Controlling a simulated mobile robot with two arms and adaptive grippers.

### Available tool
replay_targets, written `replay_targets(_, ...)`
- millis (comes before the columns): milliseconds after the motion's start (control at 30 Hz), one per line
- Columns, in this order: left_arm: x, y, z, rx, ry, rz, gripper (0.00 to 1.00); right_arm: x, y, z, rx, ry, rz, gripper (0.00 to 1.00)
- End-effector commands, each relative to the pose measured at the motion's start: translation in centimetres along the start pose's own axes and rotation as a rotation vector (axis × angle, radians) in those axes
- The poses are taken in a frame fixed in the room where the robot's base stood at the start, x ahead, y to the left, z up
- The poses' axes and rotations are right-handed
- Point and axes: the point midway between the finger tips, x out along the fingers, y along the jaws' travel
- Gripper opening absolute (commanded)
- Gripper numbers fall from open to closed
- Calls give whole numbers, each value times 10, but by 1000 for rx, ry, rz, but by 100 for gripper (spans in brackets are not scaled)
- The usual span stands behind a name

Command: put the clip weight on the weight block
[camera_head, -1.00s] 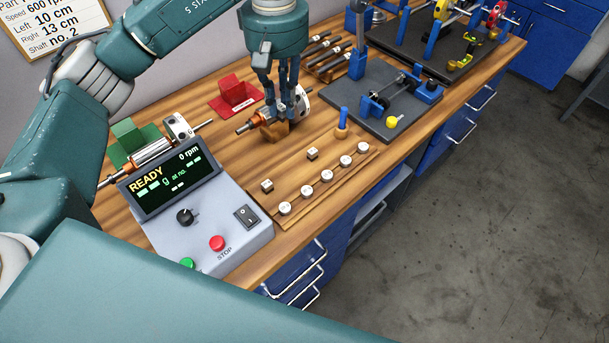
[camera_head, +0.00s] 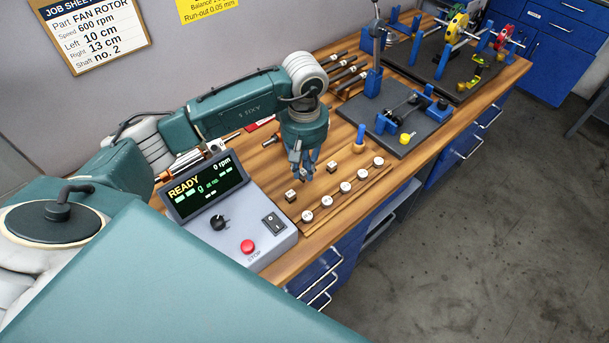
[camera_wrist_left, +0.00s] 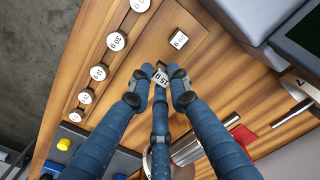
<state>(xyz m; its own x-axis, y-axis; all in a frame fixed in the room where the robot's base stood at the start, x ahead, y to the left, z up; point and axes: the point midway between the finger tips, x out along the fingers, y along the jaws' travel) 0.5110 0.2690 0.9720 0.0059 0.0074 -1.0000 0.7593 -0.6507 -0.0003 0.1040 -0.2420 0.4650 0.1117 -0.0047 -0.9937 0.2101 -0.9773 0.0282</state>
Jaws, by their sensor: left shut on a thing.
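My left gripper (camera_head: 307,178) points down over the weight block (camera_head: 346,207), a wooden strip with a row of round weights. In the left wrist view its fingers (camera_wrist_left: 161,78) are shut on a small square metal clip weight (camera_wrist_left: 161,77) marked 15 g. The wrist view shows the held weight over the back part of the block (camera_wrist_left: 128,50); whether it touches is unclear. Another square weight (camera_head: 291,195) sits on the block left of the gripper, also in the wrist view (camera_wrist_left: 178,41). A further one (camera_head: 331,167) sits to the right. My right gripper is not in view.
The grey control box (camera_head: 240,225) stands left of the block. A blue-handled tool (camera_head: 360,138) stands upright at the block's far end. A dark fixture plate (camera_head: 405,125) lies beyond.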

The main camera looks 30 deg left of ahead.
Motion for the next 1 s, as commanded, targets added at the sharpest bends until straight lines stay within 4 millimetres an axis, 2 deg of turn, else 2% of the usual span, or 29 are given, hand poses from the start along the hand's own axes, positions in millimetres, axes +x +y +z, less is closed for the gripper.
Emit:
replay_targets(100, 9, 0, 0, -2, -1, 0, 0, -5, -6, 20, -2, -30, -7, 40)
replay_targets(200, 20, 0, 1, -1, -2, -1, 0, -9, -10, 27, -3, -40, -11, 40)
replay_targets(433, 50, 1, 1, 0, 0, 0, 0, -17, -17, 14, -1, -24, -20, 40)
replay_targets(600, 52, 1, 0, 0, 1, 2, 0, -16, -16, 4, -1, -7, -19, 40)
replay_targets(833, 56, 1, 0, 0, 2, 2, 0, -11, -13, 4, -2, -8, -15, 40)
replay_targets(867, 56, 1, 0, 0, 2, 2, 19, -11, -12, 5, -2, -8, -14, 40)
replay_targets(900, 55, 1, 0, 0, 1, 2, 25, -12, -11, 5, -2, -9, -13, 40)
replay_targets(1000, 55, 1, 0, 0, 1, 2, 25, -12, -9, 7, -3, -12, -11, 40)
